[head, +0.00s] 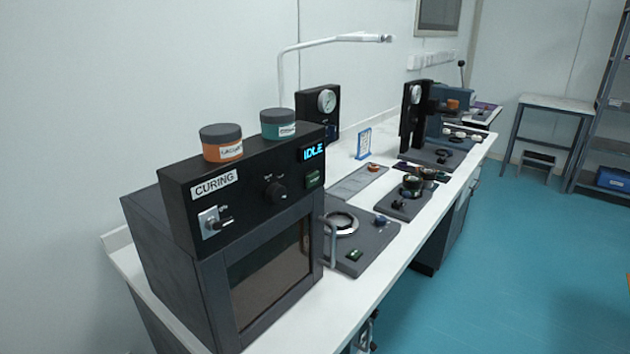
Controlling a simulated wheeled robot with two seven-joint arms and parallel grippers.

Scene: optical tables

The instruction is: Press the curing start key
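The curing unit (178,255) is a dark box on the near left end of the white bench, with a CURING label on its sloped panel. Its display (313,152) reads IDLE in blue. A small green key (312,180) sits just below the display, with lettering too small to read. The panel also has a black knob (276,192) and a toggle switch (213,222) on a metal plate. The windowed door (270,275) is closed. My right gripper is out of view.
Gauges and fixtures line the bench farther back.

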